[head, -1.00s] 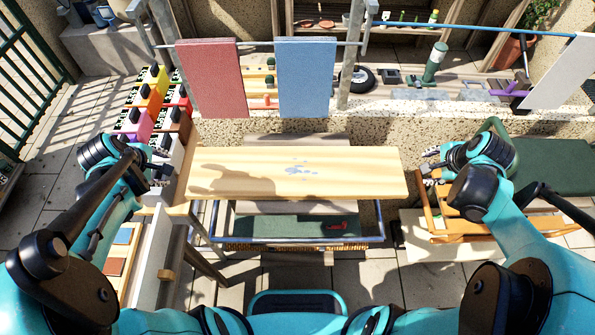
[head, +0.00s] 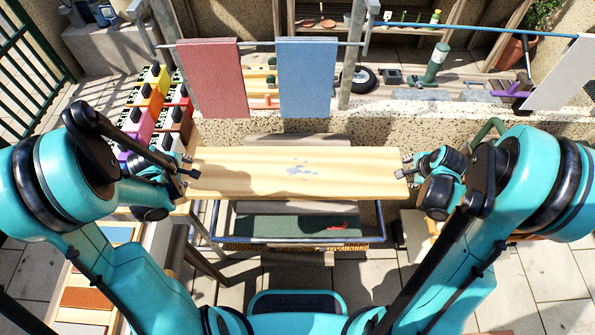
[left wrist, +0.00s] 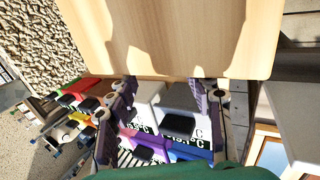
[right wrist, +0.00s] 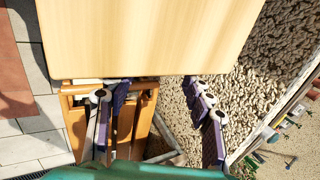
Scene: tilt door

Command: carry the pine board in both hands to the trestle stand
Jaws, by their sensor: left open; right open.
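The pine board (head: 290,185) lies flat and level across the middle of the head view, with a bluish-grey patch on its top. My left gripper (head: 188,173) is open at the board's left end; in the left wrist view its fingers (left wrist: 163,88) are spread near the end edge of the board (left wrist: 165,40). My right gripper (head: 404,172) is open at the right end; its fingers (right wrist: 160,88) are spread near that edge of the board (right wrist: 150,40). Neither gripper is closed on it. I cannot tell which structure is the trestle stand.
A blue-railed frame (head: 290,246) with a green surface stands below the board. Red (head: 212,80) and blue (head: 305,80) panels hang behind it. Colourful boxes (head: 150,105) stand at the left. An orange wooden frame (right wrist: 137,120) is below my right gripper.

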